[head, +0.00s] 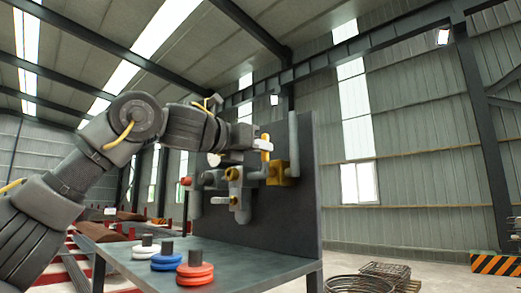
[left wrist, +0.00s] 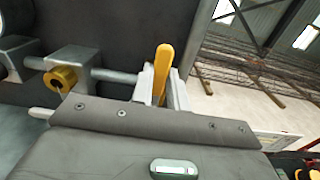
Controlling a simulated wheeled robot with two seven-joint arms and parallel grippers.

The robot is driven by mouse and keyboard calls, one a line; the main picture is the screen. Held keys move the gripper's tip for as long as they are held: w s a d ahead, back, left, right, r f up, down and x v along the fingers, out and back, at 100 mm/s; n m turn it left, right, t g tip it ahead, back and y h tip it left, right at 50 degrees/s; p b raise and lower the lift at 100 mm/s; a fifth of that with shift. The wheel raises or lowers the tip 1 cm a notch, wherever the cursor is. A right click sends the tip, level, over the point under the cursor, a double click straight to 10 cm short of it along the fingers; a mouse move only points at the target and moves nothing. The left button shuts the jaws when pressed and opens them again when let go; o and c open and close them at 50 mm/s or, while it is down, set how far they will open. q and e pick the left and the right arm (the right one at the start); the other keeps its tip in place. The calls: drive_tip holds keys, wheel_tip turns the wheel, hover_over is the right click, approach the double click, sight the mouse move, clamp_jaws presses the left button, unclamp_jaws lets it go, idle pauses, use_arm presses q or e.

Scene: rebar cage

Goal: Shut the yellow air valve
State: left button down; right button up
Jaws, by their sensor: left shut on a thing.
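The yellow air valve (head: 283,174) is on the dark upright panel, at the right end of the pipework. Its yellow handle (head: 266,156) stands upright above the body. My left gripper (head: 263,143) reaches in from the left and is shut on this handle near its top. In the left wrist view the yellow handle (left wrist: 162,70) stands between the two pale fingers (left wrist: 160,92). My right gripper is in neither view.
The panel (head: 308,200) rises behind a grey bench (head: 240,275). Grey fittings with brass parts (head: 234,174) and a red-tipped part (head: 186,181) sit left of the valve. Blue-white (head: 167,262) and orange-red discs (head: 195,273) are on the bench. Wire coils (head: 360,284) lie on the floor at right.

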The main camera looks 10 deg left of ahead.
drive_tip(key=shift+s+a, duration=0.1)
use_arm(q)
drive_tip(key=c, duration=1.7)
unclamp_jaws()
drive_tip(key=o, duration=0.3)
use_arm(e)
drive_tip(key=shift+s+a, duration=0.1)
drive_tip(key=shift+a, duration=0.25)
use_arm(q)
drive_tip(key=shift+o, duration=0.2)
